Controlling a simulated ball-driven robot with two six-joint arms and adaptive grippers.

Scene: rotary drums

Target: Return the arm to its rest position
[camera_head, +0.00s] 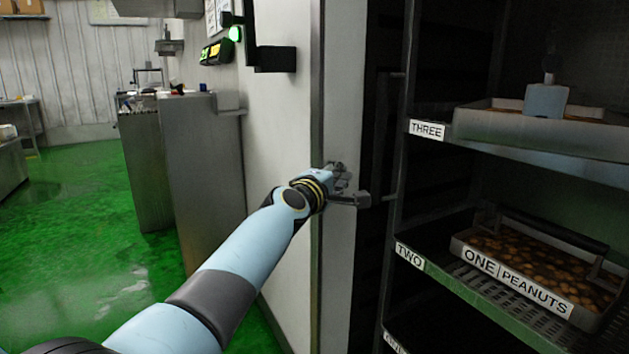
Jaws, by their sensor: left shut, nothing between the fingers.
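My left arm (232,268), light blue with grey and black bands, comes in from the lower left and reaches toward the picture's middle. My left gripper (352,190) is at its end, in front of the pale door-frame edge and just left of the dark rack. It is shut and holds nothing. The fingers are small and partly blend with the dark background. I cannot tell whether they touch the frame. My right gripper does not show.
A rack at the right has shelves labelled THREE (427,130) and TWO (409,256). A tray marked ONE PEANUTS (516,283) sits on the TWO shelf, another tray (535,130) above. A grey cabinet (205,150) stands left; green floor (75,230) there is open.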

